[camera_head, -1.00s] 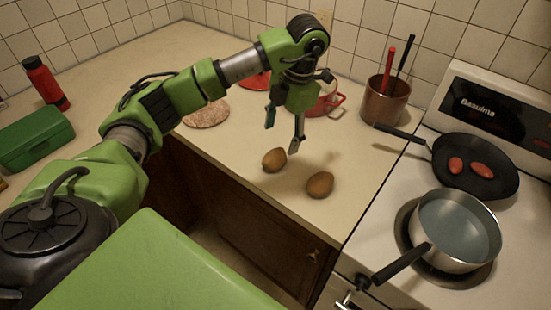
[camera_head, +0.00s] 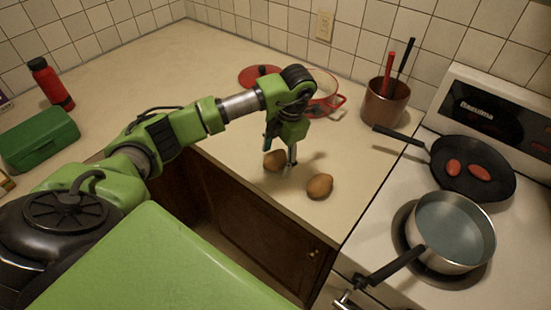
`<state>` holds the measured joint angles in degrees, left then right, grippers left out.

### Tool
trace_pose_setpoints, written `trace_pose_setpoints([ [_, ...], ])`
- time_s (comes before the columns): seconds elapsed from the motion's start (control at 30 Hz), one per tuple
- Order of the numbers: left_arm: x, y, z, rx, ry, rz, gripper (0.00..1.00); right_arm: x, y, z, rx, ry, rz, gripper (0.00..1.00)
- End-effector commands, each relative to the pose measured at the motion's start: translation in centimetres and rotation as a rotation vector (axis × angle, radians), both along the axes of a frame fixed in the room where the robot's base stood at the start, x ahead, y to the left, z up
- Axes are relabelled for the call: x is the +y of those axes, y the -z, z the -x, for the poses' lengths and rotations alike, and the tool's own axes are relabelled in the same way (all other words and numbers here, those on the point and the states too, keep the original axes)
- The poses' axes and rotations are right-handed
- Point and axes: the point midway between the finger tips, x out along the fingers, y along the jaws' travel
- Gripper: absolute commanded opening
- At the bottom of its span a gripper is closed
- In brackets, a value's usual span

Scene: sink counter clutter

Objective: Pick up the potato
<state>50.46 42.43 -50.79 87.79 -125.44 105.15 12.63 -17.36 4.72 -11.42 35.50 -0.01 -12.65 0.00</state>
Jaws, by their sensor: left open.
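Two brown, potato-like objects lie on the counter. The left potato (camera_head: 272,162) is partly hidden by my left gripper (camera_head: 280,157). The right potato (camera_head: 320,186) lies a little nearer the front edge, fully visible. My left gripper points down and is open, with its fingers low at the left potato, one on each side of it in the picture. I cannot tell whether they touch it. My right gripper is out of view.
A red pot (camera_head: 325,95) and a red lid (camera_head: 256,75) stand behind my arm. A utensil crock (camera_head: 385,105) stands at the back. The stove holds a frying pan (camera_head: 500,185) with two red items and a saucepan (camera_head: 452,230). A green box (camera_head: 40,140) and red bottle (camera_head: 50,82) are left.

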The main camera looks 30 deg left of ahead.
Motion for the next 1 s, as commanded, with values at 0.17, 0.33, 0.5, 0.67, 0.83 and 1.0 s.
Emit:
trace_pose_setpoints([
  [0.17, 0.0, 0.0, 0.0, 0.0, 0.0, 0.0, 0.29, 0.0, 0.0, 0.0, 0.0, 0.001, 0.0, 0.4],
  [0.33, 0.0, -0.1, 0.0, -0.001, 0.0, 0.0, 0.15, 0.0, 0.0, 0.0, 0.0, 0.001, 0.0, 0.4],
  [0.5, 0.0, -0.1, 0.0, -0.001, -0.001, 0.0, 0.15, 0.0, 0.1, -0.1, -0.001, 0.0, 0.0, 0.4],
  [0.67, 0.0, -0.5, -0.1, -0.003, -0.001, 0.001, 0.15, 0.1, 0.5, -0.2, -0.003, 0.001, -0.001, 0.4],
  [0.83, 0.0, -2.4, -0.2, -0.008, -0.001, -0.001, 0.15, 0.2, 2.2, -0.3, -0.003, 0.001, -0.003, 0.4],
  [1.0, -1.3, -6.8, 2.2, -0.011, 0.005, -0.002, 0.15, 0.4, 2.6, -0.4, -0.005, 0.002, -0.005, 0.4],
])
